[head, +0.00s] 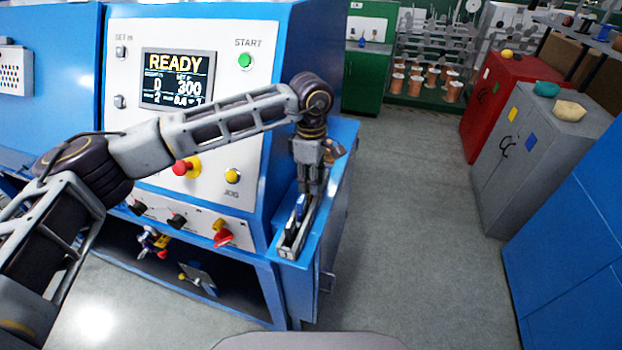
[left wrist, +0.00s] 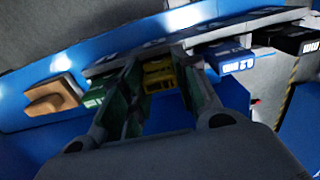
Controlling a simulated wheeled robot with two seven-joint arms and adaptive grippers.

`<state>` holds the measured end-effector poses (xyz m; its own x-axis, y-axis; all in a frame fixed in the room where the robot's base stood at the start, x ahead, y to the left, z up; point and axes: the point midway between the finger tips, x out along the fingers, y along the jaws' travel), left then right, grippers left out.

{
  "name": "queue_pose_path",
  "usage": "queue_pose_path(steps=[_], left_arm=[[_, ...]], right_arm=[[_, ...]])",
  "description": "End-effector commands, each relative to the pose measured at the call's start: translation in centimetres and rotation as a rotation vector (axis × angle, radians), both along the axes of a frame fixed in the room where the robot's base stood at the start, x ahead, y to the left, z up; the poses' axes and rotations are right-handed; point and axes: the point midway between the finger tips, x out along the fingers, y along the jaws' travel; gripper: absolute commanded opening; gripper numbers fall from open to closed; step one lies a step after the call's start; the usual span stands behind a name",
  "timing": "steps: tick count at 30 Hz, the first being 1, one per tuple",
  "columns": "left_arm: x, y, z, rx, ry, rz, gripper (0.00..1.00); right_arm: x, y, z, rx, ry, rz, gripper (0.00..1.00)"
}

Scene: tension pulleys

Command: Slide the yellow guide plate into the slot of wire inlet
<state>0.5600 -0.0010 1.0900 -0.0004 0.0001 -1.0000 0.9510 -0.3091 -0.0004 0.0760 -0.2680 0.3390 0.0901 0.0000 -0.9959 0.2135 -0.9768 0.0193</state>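The yellow guide plate (left wrist: 160,76) shows in the left wrist view, in a row with other coloured plates on a grey rack. My left gripper (left wrist: 162,80) has its two fingers apart, one on each side of the yellow plate; a small gap shows on the right side, so it does not look clamped. In the head view the left gripper (head: 311,182) points down at the rack on the blue side ledge, and hides the yellow plate. I cannot make out the wire inlet or its slot for certain. My right gripper is not in view.
The rack (head: 291,248) also holds a blue plate (left wrist: 232,59), a green plate (left wrist: 96,97) and a black plate (left wrist: 300,40) close beside the fingers. The machine panel with its screen (head: 178,78) stands left of the ledge. The floor (head: 420,220) to the right is clear.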

Motion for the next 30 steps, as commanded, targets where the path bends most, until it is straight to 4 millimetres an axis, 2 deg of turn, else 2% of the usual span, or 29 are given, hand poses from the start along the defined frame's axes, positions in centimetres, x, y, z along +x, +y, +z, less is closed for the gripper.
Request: queue_pose_path(steps=[1,4,30], left_arm=[[0.0,0.0,0.0,0.0,0.0,0.0,0.18],[0.0,0.0,0.0,0.0,0.0,0.0,0.06],[0.0,0.0,1.1,0.0,-0.001,0.0,0.06]], right_arm=[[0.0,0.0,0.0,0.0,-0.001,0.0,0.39],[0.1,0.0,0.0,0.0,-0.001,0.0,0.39],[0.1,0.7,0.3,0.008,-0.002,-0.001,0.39]])
